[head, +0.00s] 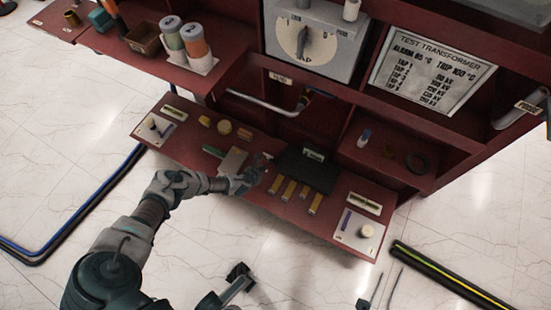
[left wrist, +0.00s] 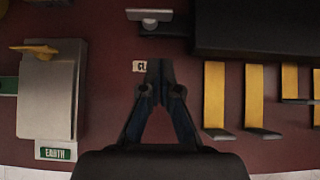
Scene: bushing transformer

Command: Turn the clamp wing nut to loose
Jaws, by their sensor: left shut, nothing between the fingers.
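In the left wrist view, a small metallic clamp piece (left wrist: 150,17), apparently the wing nut, shows at the top on the dark red panel. A label starting "CL" (left wrist: 139,66) lies below it, partly covered by my fingers. My left gripper (left wrist: 160,64) is shut and empty, its tips below the metallic piece and apart from it in the picture. In the head view, my left gripper (head: 260,172) is over the lower red shelf, close to the small clamp (head: 266,157). The nut's turned position is too small to tell.
A grey box with a yellow lever (left wrist: 47,50) and an "EARTH" label (left wrist: 56,153) is left of the gripper. A black block (left wrist: 260,30) and several yellow strips (left wrist: 214,95) are to the right. A grey dial panel (head: 312,42) stands above the shelf (head: 160,152).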

